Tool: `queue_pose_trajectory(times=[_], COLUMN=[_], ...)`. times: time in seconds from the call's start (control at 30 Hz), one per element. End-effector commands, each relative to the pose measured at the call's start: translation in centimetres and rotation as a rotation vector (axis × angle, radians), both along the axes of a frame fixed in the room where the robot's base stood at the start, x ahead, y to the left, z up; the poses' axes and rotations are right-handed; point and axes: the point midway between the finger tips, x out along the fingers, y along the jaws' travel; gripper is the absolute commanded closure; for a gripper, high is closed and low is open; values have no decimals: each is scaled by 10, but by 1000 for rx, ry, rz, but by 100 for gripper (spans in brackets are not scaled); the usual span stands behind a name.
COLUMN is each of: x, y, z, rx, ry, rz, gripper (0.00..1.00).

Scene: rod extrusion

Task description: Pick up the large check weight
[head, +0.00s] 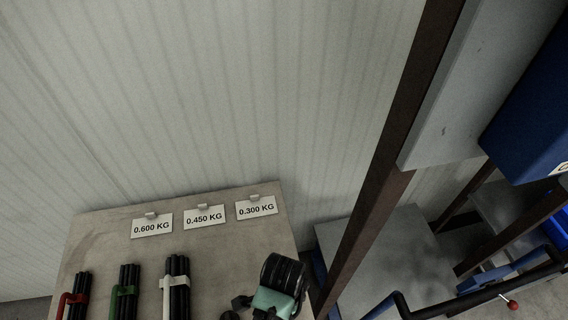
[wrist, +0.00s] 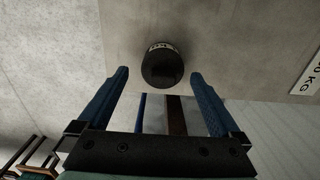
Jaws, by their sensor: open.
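In the wrist view a dark, round check weight (wrist: 162,70) with a pale label at its edge shows against the grey tabletop (wrist: 230,40). It appears between and just past the tips of my gripper (wrist: 158,76). The two blue fingers are spread wide, one on each side, with a visible gap to the weight. Nothing is held. I cannot tell its size against other weights. In the head view my teal and black wrist (head: 275,298) is over the table's right front edge; my fingertips and the weight are not clearly visible there.
The table (head: 105,245) carries rod bundles with red (head: 72,300), green (head: 122,295) and white (head: 168,290) holders. Cards reading 0.600 KG (head: 152,226), 0.450 KG (head: 204,217) and 0.300 KG (head: 256,208) stand behind. A brown post (head: 375,225) rises to the right.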

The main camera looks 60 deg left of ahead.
Motion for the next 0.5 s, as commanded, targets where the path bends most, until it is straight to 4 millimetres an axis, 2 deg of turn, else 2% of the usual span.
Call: queue_pose_trajectory(times=[0.17,0.33,0.5], x=[1,2,2], y=[1,2,2], z=[-16,-40,-52], rx=[-1,-1,1], ry=[2,1,0], rz=[0,0,-1], gripper=[0,0,0])
